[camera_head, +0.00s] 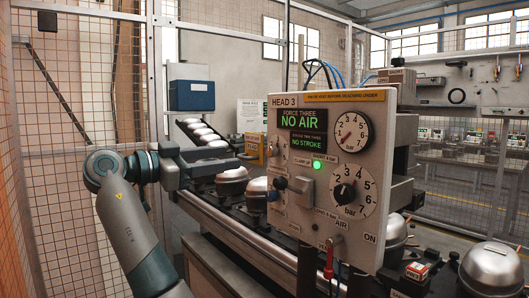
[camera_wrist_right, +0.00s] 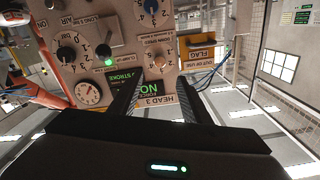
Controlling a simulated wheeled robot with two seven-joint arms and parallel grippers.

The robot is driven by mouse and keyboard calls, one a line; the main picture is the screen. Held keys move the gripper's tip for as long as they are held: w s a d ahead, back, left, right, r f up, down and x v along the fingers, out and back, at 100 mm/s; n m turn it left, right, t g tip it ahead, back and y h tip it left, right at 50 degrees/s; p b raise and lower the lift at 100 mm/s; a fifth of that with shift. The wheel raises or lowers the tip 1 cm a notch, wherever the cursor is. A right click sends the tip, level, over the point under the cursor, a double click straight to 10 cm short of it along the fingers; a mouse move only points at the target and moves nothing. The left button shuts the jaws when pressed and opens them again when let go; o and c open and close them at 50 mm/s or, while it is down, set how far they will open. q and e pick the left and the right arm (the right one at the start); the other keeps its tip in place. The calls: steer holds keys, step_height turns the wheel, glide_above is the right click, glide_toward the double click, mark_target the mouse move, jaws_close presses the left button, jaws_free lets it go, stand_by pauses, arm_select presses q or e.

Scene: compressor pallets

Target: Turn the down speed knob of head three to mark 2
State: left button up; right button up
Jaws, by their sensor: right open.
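The head 3 panel (camera_head: 325,101) stands at centre right in the head view. My right gripper (camera_head: 247,157) is at its left edge, pointing at the small knobs there. In the right wrist view the panel appears upside down. My right gripper (camera_wrist_right: 159,82) is open, its fingers on either side of the line to an orange-capped knob (camera_wrist_right: 160,62) with a numbered scale. The knob looks ungripped. A blue-capped knob (camera_wrist_right: 150,6) is at the top edge.
Compressors (camera_head: 488,268) stand below on the conveyor. Mesh fencing is at left.

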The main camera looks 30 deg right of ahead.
mark_target(269, 152)
arm_select(q)
steer(key=x, duration=0.1)
steer(key=p+x, duration=0.1)
steer(key=x, duration=0.1)
steer(key=s+x, duration=0.1)
steer(key=x, duration=0.1)
steer(key=shift+w+a+f, duration=0.1)
steer(key=shift+f, duration=0.15)
arm_select(e)
steer(key=d, duration=0.8)
steer(key=w+d, duration=0.1)
steer(key=d, duration=0.3)
steer(key=shift+d, duration=0.4)
steer(key=c, duration=1)
